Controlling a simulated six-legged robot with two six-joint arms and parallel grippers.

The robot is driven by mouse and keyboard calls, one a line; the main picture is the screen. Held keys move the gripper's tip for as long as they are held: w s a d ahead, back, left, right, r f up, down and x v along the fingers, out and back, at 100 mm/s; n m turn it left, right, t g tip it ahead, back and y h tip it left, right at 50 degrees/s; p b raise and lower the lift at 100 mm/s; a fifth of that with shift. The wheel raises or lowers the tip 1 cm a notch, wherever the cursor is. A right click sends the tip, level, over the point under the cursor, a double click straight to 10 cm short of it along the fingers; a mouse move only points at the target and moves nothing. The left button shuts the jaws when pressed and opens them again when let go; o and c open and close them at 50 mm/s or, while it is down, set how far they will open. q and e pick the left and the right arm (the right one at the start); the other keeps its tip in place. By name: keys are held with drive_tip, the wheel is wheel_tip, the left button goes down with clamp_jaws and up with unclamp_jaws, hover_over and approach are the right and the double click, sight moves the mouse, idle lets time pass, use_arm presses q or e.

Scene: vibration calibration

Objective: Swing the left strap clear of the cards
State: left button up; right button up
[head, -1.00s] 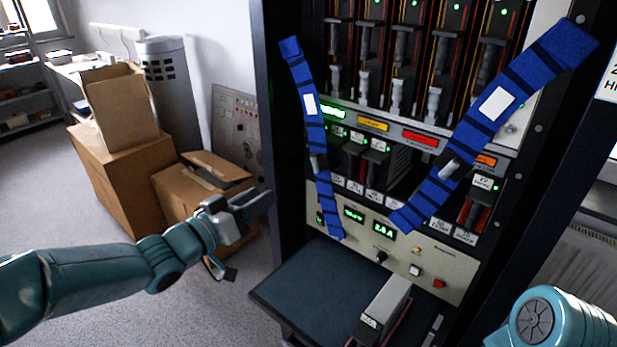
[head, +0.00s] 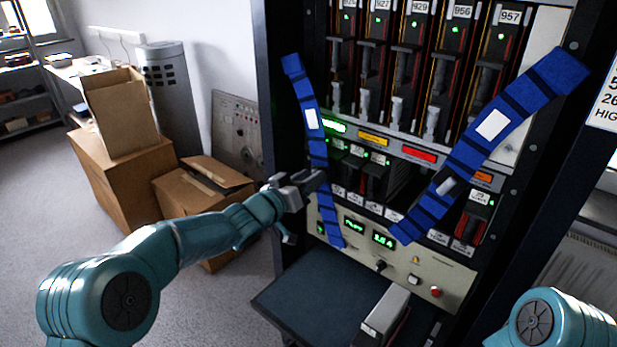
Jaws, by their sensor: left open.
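The left strap (head: 312,125) is blue with dark bands and a white label. It hangs down the left side of the rack, in front of the cards' left edge. Its lower end lies over the control panel. The right strap (head: 491,138) is wider and slants across the right side of the rack. The cards (head: 404,70) stand upright in a row in the rack, with green lights and number labels. My left gripper (head: 318,182) is open and empty, its tips at the left strap's lower half; I cannot tell if they touch it. My right gripper is out of view.
A dark shelf (head: 312,293) juts out below the control panel (head: 450,277), with a grey box-shaped unit (head: 386,310) on it. Cardboard boxes (head: 125,178) stand on the floor at left. The rack's dark frame (head: 283,95) edges the left strap's side.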

use_arm(q)
drive_tip(key=shift+d, duration=0.1)
clamp_jaws()
drive_tip(key=w+a+f+m+p, duration=0.1)
drive_tip(key=w+a+m+p, duration=0.3)
drive_tip(key=a, duration=0.3)
drive_tip(key=shift+w+a+f, duration=0.2)
drive_tip(key=shift+w+a, duration=0.05)
drive_tip(key=shift+w, duration=0.5)
unclamp_jaws()
drive_tip(key=shift+s, duration=0.1)
